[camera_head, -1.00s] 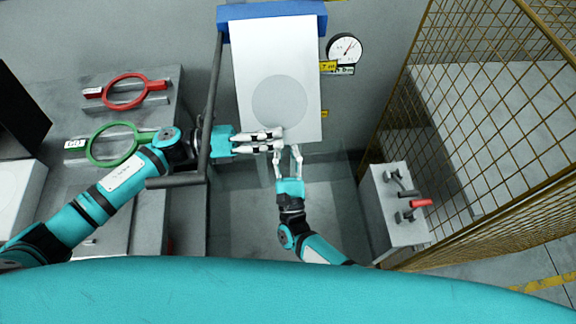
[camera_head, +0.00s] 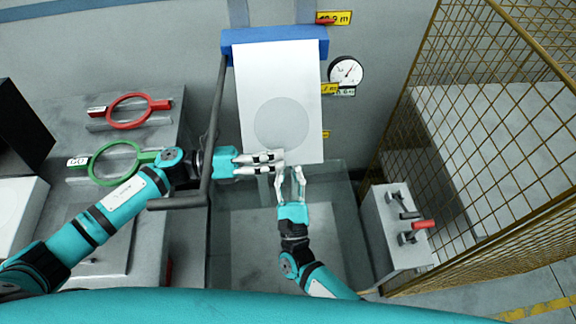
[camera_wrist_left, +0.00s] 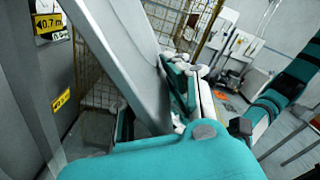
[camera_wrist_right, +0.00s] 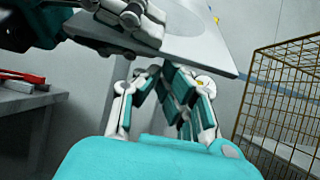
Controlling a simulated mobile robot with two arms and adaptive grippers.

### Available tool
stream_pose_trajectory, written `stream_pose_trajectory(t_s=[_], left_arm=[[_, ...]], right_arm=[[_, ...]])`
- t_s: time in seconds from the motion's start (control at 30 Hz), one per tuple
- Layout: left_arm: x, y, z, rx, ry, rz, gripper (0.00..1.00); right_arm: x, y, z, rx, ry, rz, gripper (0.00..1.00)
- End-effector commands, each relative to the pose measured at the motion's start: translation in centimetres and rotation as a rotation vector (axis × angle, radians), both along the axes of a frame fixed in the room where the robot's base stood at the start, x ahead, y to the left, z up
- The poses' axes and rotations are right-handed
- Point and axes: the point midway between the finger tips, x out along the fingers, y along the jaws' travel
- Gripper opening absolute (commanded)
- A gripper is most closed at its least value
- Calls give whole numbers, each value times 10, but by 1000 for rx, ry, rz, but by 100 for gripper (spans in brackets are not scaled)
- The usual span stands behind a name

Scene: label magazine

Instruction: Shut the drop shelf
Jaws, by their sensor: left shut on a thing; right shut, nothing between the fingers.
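The drop shelf (camera_head: 275,85) is a white panel with a pale grey disc, running from a blue bar (camera_head: 275,42) on the wall. In the left wrist view the shelf (camera_wrist_left: 120,60) looks like a slanted grey slab. My right gripper (camera_head: 290,170) is shut and empty, just beside the left fingertips at that edge. In the right wrist view its fingers (camera_wrist_right: 155,70) are under the shelf's edge (camera_wrist_right: 200,50); whether they touch it I cannot tell.
A dark bar (camera_head: 213,125) runs along the shelf's left side. Red (camera_head: 128,111) and green (camera_head: 113,162) ring handles sit on the left bench. A grey lever box (camera_head: 397,225) and a yellow mesh fence (camera_head: 480,110) stand right. A gauge (camera_head: 346,71) is on the wall.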

Motion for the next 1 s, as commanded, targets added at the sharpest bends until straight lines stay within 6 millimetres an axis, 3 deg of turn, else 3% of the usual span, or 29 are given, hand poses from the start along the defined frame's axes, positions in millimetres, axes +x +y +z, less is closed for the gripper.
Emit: stream_pose_trajectory(t_s=[0.03,0.37,0.4,0.53,1.0], left_arm=[[3,0,7,-8,-15,4,0],[5,2,4,0,-13,12,0],[5,2,4,1,-12,13,15],[5,2,3,2,-10,12,31],[2,1,0,3,-2,6,31]], right_arm=[[-4,-1,2,1,1,1,0],[-11,-1,11,3,-10,1,0],[-11,-1,11,3,-11,1,0],[-11,0,12,4,-11,1,0],[-10,-1,11,3,-9,0,0]])
